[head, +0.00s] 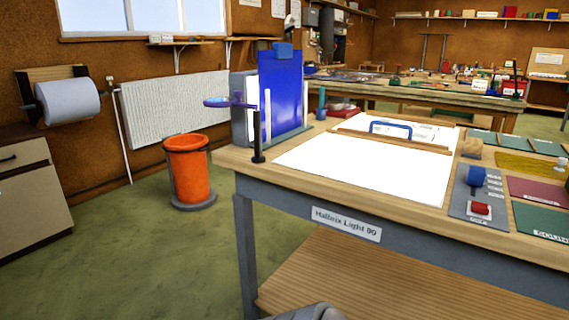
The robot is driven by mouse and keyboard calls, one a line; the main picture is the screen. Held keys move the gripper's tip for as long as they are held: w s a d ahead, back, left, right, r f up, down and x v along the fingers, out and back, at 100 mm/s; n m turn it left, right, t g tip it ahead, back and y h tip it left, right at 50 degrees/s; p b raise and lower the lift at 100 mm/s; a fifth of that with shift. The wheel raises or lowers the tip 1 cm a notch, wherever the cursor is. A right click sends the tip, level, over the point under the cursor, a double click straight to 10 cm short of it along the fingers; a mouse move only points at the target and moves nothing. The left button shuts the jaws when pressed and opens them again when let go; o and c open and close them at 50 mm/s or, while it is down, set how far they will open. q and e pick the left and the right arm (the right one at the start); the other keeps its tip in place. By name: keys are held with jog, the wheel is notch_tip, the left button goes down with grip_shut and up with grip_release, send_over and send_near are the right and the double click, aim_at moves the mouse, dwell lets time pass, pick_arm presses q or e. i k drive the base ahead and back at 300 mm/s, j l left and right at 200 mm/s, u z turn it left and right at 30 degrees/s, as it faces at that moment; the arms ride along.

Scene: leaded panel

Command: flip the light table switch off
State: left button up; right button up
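The light table (250,170) stands at the right, with its white panel (365,165) glowing bright. A grey control plate (462,200) lies on its top to the right of the panel. The plate carries a red switch (481,208) near the front edge and a blue knob or lever (477,177) behind it. Small labels there are too small to read, and I cannot tell the switch position. A label on the front edge (346,224) reads roughly "Halinix Light 90".
A blue board (282,92) and a black post (257,140) stand at the table's left end. Coloured sheets (540,190) lie at right. An orange bin (187,160) stands left; the green floor in front is clear.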

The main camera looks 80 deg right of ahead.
aim_at(478, 207)
jog(key=z, duration=3.8)
